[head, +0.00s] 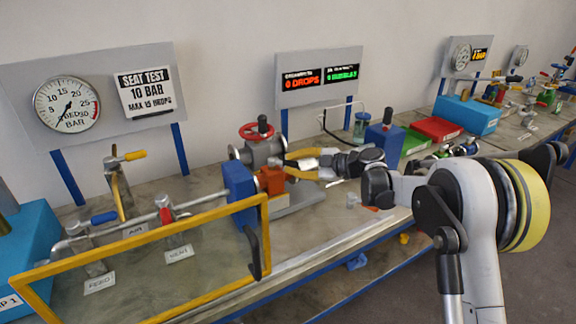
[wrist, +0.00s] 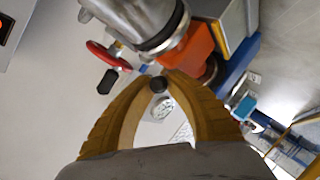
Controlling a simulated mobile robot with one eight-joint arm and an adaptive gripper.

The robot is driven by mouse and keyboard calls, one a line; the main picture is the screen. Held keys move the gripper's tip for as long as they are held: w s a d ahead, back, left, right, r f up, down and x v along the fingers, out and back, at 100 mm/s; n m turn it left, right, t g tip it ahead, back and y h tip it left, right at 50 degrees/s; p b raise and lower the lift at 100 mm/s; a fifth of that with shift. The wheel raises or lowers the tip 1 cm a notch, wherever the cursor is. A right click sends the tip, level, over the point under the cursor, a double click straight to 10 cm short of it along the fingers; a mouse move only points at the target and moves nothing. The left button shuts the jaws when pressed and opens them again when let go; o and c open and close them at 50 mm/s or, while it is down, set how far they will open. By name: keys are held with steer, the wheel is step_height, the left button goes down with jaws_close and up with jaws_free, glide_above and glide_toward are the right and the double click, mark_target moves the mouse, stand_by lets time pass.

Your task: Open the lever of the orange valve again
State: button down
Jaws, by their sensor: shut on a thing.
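The orange valve (head: 271,181) sits on the bench between a blue block and the grey flanged vessel. In the wrist view its orange body (wrist: 197,52) is just beyond my fingertips, beside a grey flanged pipe. My gripper (head: 289,162) reaches in from the right, with its yellow fingers beside the valve. In the wrist view my gripper (wrist: 160,78) has its fingertips closed around the dark round end of the lever (wrist: 158,85). The rest of the lever is mostly hidden, so its angle cannot be told.
A red handwheel (head: 250,132) with a black knob stands above the vessel. A yellow-framed guard (head: 150,238) with a black handle is in front at the left. A blue block (head: 238,190) adjoins the valve. A small blue box (head: 383,140) stands behind my arm.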

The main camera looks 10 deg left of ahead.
steer(key=shift+w+a+n+g+y+p, duration=0.1)
steer(key=shift+w+n+g+p, duration=0.2)
steer(key=shift+n+g, duration=0.4)
steer(key=shift+w+d+n+g+y+p, duration=0.1)
steer(key=shift+w+n+g, duration=0.35)
steer(key=shift+g, duration=0.3)
steer(key=shift+w+a+n+g+y+p, duration=0.1)
steer(key=shift+w+n+g+p, duration=0.15)
steer(key=shift+n+g, duration=0.45)
steer(key=shift+g, duration=0.25)
steer(key=c, duration=1.3)
jaws_free()
steer(key=shift+a, duration=0.1)
steer(key=v, duration=1.2)
